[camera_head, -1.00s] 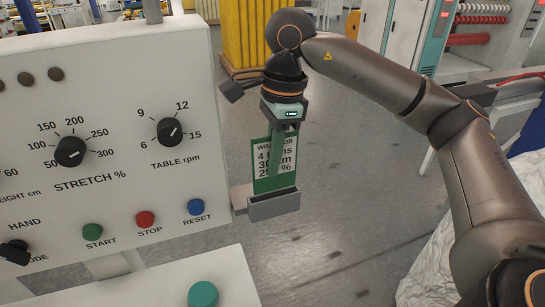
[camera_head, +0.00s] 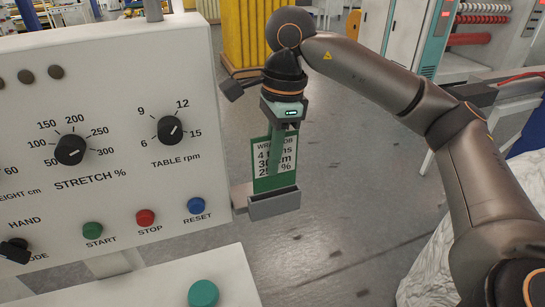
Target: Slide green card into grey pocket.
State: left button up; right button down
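The green card (camera_head: 261,184), with a white printed panel, stands nearly upright below my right gripper (camera_head: 277,158). One finger of the gripper lies across the card's front and hides part of its text. The other finger is hidden behind the card, and the gripper looks shut on it. The grey pocket (camera_head: 274,206) is a small open-topped box at the right edge of the control panel. The card's lower edge is at the pocket's mouth, behind its front wall. How deep it sits inside is hidden. My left gripper is not in view.
The white control panel (camera_head: 105,130) fills the left, with knobs and a green, a red and a blue button. A large green button (camera_head: 203,293) is at the bottom. Open grey floor (camera_head: 350,220) lies right of the pocket. A yellow stack (camera_head: 250,35) stands behind.

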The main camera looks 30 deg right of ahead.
aim_at(271, 189)
jog(key=shift+f+b, duration=1.75)
jog(key=shift+f, duration=0.55)
jog(key=shift+f+b, duration=0.5)
jog(key=shift+f, duration=0.1)
jog(key=c, duration=1)
grip_release()
jog(key=o, duration=0.4)
jog(key=shift+r, duration=0.1)
notch_tip(271, 189, up, 8)
jog(key=p, duration=0.6)
